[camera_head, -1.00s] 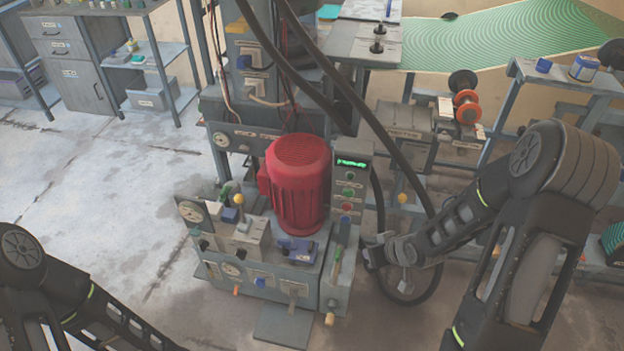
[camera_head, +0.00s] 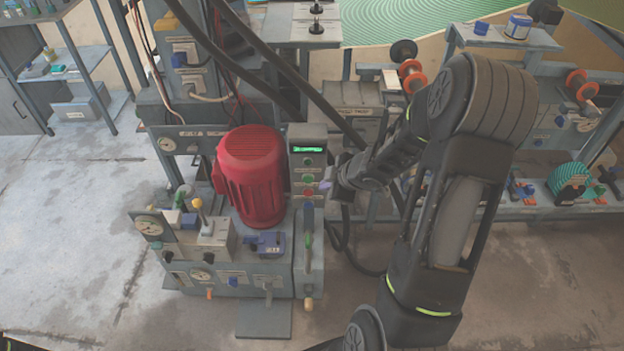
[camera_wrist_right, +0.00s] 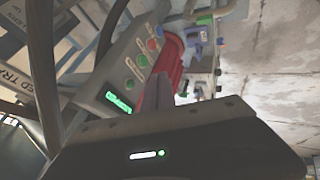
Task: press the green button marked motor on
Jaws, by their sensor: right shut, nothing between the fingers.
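The control box (camera_head: 307,136) stands right of the red motor, with a lit green display (camera_head: 308,149) at its top. Below the display sit a small dark green button (camera_head: 308,161), a brighter green button (camera_head: 308,179) and a red button (camera_head: 308,194). Their labels are too small to read. My right gripper (camera_head: 326,185) is shut and empty, just right of the box near the lower buttons. In the right wrist view the closed fingers (camera_wrist_right: 157,88) point past the tilted button panel (camera_wrist_right: 122,68); contact cannot be told. My left gripper is out of view.
The red motor (camera_head: 252,175) stands left of the box, on a bench with gauges and a blue vise-like part (camera_head: 266,243). Shelves with spools (camera_head: 580,85) stand at right. Floor at left is clear.

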